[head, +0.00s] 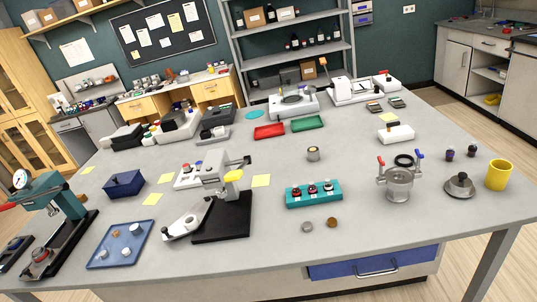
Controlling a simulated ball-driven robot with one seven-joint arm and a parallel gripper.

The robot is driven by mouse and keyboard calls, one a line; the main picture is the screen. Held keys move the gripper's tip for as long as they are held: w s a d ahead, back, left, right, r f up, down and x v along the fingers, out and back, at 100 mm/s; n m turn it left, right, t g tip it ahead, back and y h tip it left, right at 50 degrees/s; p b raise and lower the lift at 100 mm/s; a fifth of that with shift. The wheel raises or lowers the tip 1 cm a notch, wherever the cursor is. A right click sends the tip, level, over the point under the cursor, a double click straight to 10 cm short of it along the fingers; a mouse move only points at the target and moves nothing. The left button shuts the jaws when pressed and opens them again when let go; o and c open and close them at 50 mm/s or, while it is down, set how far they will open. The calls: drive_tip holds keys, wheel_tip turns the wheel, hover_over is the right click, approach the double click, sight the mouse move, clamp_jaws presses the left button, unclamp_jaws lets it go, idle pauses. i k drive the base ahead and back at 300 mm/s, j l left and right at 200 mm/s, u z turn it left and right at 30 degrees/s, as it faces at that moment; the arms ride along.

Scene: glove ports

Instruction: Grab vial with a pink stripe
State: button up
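I cannot make out a pink stripe on any vial at this size. Two small dark bottles (461,153) stand apart on the right side of the grey table, and one looks purplish. A teal block (313,195) at the table's front middle holds three small pieces with red and dark tops. My gripper does not show in the head view.
The grey table (360,232) is crowded with a teal press (60,205), a black-based device (222,217), a blue tray (120,245), a metal pot (398,185) and a yellow cup (498,175). Bare tabletop lies right of the teal block.

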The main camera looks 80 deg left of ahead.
sight(312, 189)
drive_tip(key=u, duration=1.8)
